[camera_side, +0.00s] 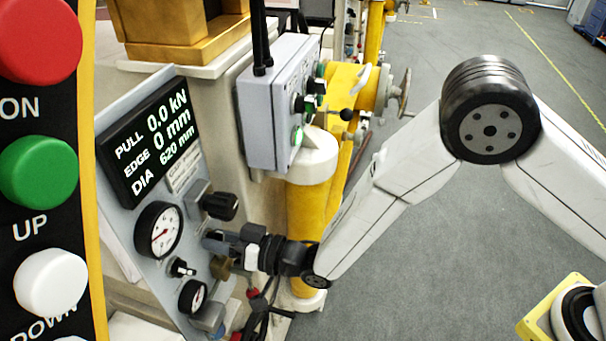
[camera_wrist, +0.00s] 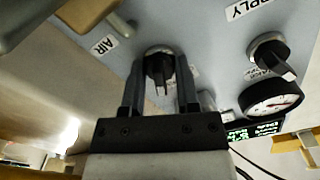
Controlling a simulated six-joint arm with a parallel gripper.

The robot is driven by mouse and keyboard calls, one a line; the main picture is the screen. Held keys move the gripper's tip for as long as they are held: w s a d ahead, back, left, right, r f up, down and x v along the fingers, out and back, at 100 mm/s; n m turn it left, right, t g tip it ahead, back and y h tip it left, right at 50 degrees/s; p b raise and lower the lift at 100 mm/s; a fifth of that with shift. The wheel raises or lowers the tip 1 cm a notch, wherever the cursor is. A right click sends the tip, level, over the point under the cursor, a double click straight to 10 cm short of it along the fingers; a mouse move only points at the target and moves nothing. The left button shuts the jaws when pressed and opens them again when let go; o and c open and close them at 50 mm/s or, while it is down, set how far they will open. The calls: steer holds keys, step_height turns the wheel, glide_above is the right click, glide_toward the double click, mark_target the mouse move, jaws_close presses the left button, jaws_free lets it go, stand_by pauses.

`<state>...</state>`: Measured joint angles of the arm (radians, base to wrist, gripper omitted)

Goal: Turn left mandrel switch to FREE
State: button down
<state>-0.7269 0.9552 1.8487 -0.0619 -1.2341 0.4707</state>
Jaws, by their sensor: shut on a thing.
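A black rotary switch (camera_wrist: 160,68) on the grey panel sits between the two fingers of my gripper (camera_wrist: 159,62) in the wrist view. The fingers are shut on it from both sides; its label is mostly hidden, so I cannot read its position. A second black switch (camera_wrist: 272,56) is on the panel to the right, free of the gripper. In the side view my gripper (camera_side: 212,241) reaches the panel from the right, below a black knob (camera_side: 219,205). The held switch is hidden there behind the fingers.
The display (camera_side: 150,140) reads 0.0 kN, 0 mm and 620 mm. Open floor (camera_side: 430,260) lies to the right.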

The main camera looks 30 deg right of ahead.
steer(key=shift+m, duration=0.5)
steer(key=c, duration=0.7)
jaws_free()
steer(key=shift+s+d, duration=0.1)
steer(key=shift+d, duration=0.05)
steer(key=v, duration=0.7)
steer(key=shift+s+d, duration=0.2)
steer(key=shift+s, duration=0.05)
